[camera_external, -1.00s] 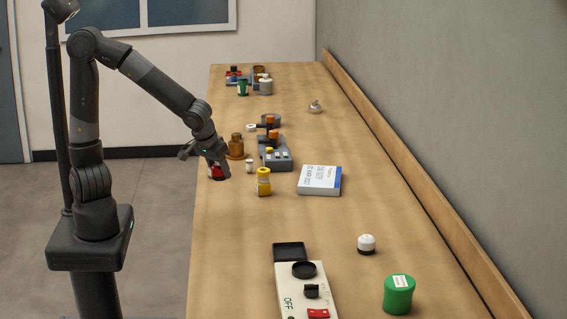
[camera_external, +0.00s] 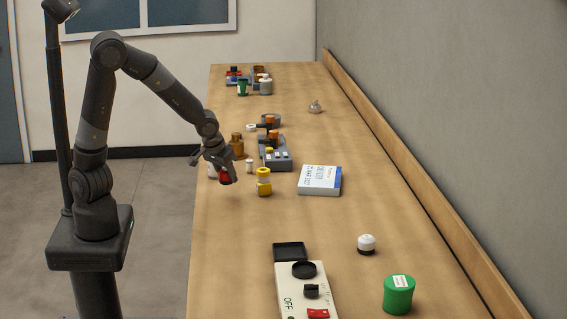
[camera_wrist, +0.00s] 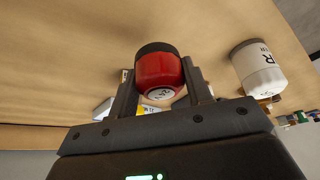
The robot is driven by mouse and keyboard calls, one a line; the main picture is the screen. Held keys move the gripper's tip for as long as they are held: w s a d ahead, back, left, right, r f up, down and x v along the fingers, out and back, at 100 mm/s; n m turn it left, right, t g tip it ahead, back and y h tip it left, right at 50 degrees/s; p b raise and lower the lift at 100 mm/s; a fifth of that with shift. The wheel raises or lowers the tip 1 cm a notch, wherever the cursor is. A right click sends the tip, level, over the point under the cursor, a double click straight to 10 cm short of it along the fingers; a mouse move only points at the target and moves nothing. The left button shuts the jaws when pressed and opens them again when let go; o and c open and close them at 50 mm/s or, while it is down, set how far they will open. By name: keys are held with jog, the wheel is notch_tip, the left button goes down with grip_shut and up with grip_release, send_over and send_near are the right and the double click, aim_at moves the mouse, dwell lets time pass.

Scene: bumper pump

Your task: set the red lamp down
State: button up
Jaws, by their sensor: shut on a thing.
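The red lamp (camera_wrist: 160,72), a rounded red body with a dark base and a pale label, sits between the two fingers of my gripper (camera_wrist: 158,92) in the wrist view. My gripper is shut on it. In the external view my gripper (camera_external: 227,180) is near the left edge of the bench, with the red lamp (camera_external: 225,175) partly hidden by the fingers. The lamp looks held above the bench; the exact gap cannot be told.
A white container marked R (camera_wrist: 260,70) is beside the lamp in the wrist view. A yellow jar (camera_external: 264,184), small white bottle (camera_external: 249,166) and brown jar (camera_external: 237,145) stand near my gripper. Bare bench lies in front.

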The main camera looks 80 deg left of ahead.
aim_at(221, 170)
jog(key=shift+w+a+f, duration=0.15)
jog(key=shift+a+f, duration=0.35)
jog(key=shift+a, duration=0.25)
jog(key=shift+f, duration=2)
jog(key=shift+f, duration=0.15)
jog(key=o, duration=1)
jog(key=shift+v, duration=5.6)
jog(key=shift+d+r, duration=0.15)
jog(key=shift+r, duration=0.4)
